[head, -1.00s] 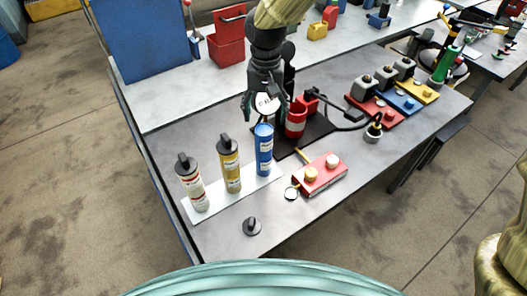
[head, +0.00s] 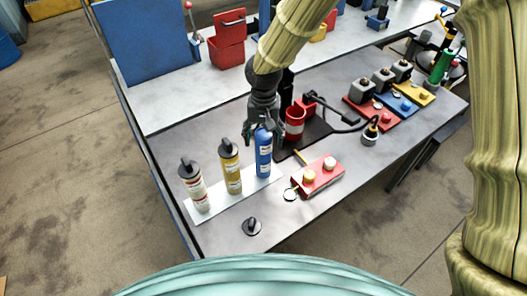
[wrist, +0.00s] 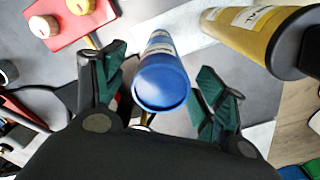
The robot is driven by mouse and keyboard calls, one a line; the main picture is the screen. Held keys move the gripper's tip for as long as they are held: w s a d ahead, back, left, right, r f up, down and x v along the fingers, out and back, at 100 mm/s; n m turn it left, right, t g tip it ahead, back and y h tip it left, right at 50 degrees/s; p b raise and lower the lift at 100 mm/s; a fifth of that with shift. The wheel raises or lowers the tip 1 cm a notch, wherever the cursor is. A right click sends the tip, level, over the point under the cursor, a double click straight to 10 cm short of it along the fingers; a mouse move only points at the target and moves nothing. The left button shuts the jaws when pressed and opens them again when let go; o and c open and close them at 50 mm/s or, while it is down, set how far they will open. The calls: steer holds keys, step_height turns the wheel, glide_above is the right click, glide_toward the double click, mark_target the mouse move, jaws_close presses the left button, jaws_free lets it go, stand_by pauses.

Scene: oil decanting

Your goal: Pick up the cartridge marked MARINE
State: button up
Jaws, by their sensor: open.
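Three cartridges stand upright in a row on a white strip (head: 248,187): a cream one (head: 194,188), a yellow one (head: 230,168) and a blue one (head: 263,155). The cream and yellow ones have black caps with handles; the blue one has none. Their label words are too small to read, so I cannot tell which says MARINE. My gripper (head: 259,136) is open at the blue cartridge's top. In the wrist view the blue cartridge (wrist: 161,82) lies between the spread green-padded fingers (wrist: 160,90), with gaps on both sides. The yellow cartridge (wrist: 262,38) is close by on the right.
A loose black cap (head: 251,226) lies in front of the row. A red block with two knobs (head: 318,176) is to the right. A red cup (head: 294,124) on a black base stands just behind. Several grey units on coloured plates (head: 402,104) are farther right.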

mark_target(264, 155)
steer(key=shift+f+p, duration=0.45)
steer(key=shift+f, duration=0.9)
jaws_close()
